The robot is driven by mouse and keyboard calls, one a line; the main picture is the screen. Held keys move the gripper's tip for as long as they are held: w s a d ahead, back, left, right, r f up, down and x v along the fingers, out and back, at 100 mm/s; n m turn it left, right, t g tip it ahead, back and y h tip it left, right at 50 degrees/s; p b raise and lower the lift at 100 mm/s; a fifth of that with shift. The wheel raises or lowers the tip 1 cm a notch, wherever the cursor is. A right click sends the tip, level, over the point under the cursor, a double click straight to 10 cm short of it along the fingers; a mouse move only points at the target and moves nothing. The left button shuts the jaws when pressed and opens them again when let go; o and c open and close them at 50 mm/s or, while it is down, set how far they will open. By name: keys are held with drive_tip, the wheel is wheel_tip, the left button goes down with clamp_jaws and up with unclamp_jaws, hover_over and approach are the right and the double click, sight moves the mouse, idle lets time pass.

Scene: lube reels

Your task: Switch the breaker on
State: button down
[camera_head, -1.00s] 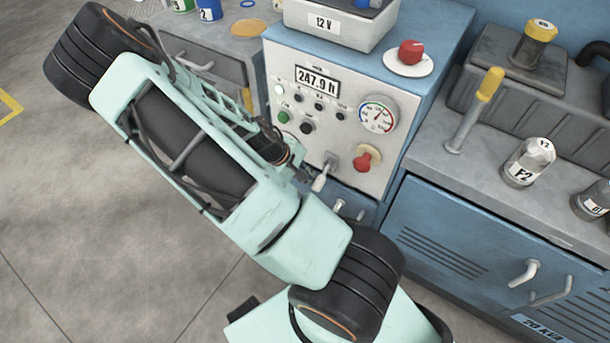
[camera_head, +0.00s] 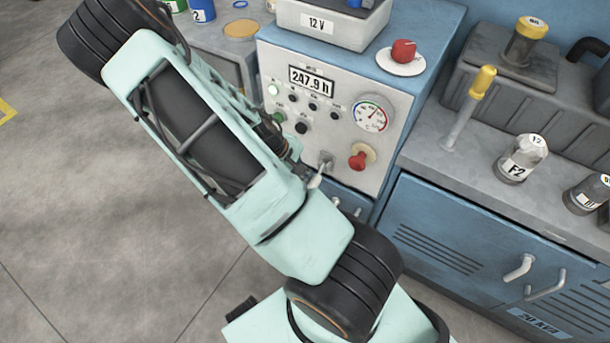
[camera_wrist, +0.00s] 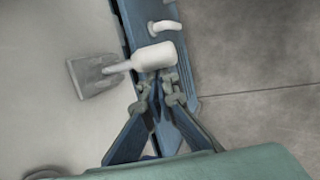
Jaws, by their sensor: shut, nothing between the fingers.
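The breaker is a toggle lever with a grey base (camera_head: 326,160) low on the pale control panel (camera_head: 340,135). Its white handle (camera_head: 315,182) points outward and down in the head view. In the wrist view the white handle (camera_wrist: 154,56) sticks out from its grey base (camera_wrist: 92,76) toward the right. My gripper (camera_wrist: 158,92) is shut and empty. Its fingertips are very close to the handle's free end; I cannot tell whether they touch it. In the head view my arm hides most of the gripper.
A red knob (camera_head: 359,160) sits just right of the lever, with a gauge (camera_head: 371,115) above it. Several small buttons and a display (camera_head: 311,80) are higher on the panel. A blue cabinet (camera_head: 450,245) stands to the right. Open floor (camera_head: 80,220) lies left.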

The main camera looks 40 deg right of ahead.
drive_tip(key=shift+r+y+p, duration=0.3)
drive_tip(key=shift+r+y, duration=0.05)
drive_tip(key=shift+y, duration=0.25)
drive_tip(key=r+y+p, duration=0.1)
drive_tip(key=r+g+y+p, duration=0.1)
drive_tip(key=shift+d+r, duration=0.2)
drive_tip(key=shift+r, duration=0.2)
idle(0.4)
drive_tip(key=shift+d+r+p, duration=0.25)
drive_tip(key=shift+r+p, duration=0.05)
drive_tip(key=shift+r, duration=0.05)
idle(0.4)
drive_tip(key=shift+p+v, duration=0.6)
drive_tip(key=shift+v, duration=0.2)
drive_tip(key=shift+s+d, duration=0.1)
drive_tip(key=shift+s, duration=0.15)
drive_tip(key=shift+r, duration=0.1)
